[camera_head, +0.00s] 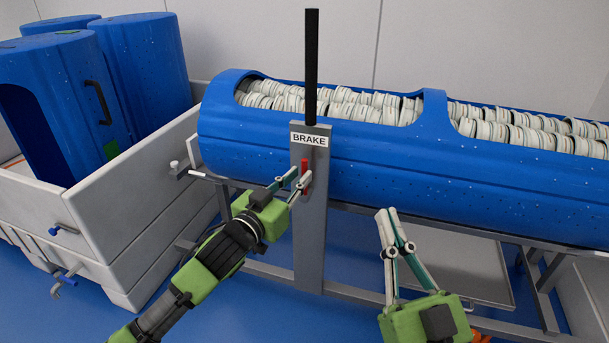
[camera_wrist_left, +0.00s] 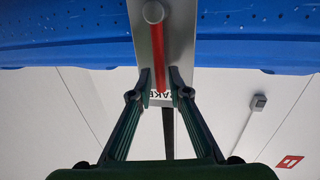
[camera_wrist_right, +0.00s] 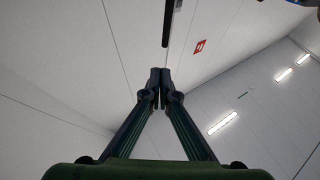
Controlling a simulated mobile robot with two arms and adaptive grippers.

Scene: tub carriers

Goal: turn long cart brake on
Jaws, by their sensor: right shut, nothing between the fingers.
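The red brake lever (camera_head: 304,170) stands upright on the grey post (camera_head: 311,225) of the long cart, under a BRAKE sign (camera_head: 310,140). In the left wrist view the lever (camera_wrist_left: 166,52) shows from its round grey pivot (camera_wrist_left: 153,12) towards the partly hidden sign. My left gripper (camera_head: 300,179) is at the lever. Its open fingertips (camera_wrist_left: 160,78) sit on either side of the lever, with gaps visible; I cannot tell how deep they reach. My right gripper (camera_head: 387,212) is shut and empty, to the right of the post in front of the cart.
The long blue tub (camera_head: 260,140) holds stacks of pale discs behind the post. A black pole (camera_head: 311,60) rises above the post. A grey bin (camera_head: 130,215) with blue tubs (camera_head: 65,90) stands at the left. Blue floor shows between the bin and cart.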

